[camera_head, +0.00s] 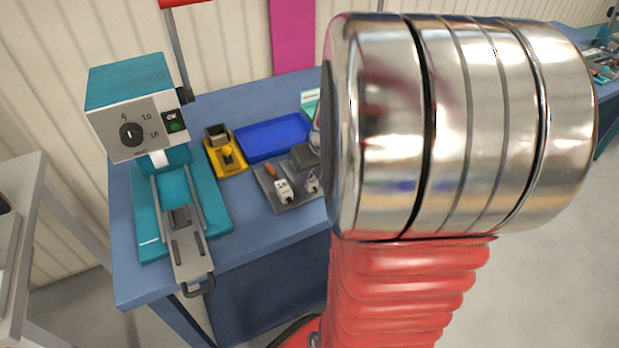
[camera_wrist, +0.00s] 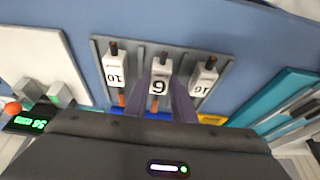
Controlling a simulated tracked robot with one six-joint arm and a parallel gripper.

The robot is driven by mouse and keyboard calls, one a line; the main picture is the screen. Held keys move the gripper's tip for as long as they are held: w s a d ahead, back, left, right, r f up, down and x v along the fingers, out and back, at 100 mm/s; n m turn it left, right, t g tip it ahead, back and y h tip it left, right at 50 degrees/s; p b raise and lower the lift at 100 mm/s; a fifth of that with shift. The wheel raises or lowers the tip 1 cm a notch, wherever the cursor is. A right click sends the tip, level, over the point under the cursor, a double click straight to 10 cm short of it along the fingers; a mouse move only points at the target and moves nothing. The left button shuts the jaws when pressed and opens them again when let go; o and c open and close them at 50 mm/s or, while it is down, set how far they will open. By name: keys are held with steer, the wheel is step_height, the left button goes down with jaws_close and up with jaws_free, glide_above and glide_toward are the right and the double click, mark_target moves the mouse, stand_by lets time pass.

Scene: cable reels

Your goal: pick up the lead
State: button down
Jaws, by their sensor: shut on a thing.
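A lead with a white numbered block (camera_wrist: 159,82) sits in the middle slot of a grey tray (camera_wrist: 131,52) in the wrist view. Its number is seen upside down, a 6 or a 9. My gripper (camera_wrist: 163,84) is shut on this block, with a purple-grey finger on each side. The block still looks in line with its neighbours, and I cannot tell whether it is lifted. Other white leads lie to its left (camera_wrist: 114,71) and right (camera_wrist: 203,78). In the head view my arm hides part of the tray (camera_head: 268,199).
A blue tray (camera_head: 272,137) and a yellow holder (camera_head: 226,152) stand behind and left of the grey tray on the blue table (camera_head: 262,231). A teal machine (camera_head: 131,88) with a dial stands at the left. Bare tabletop lies in front of the tray.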

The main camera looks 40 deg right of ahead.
step_height(320, 180, up, 10)
steer(key=shift+f, duration=0.25)
stand_by(0.6)
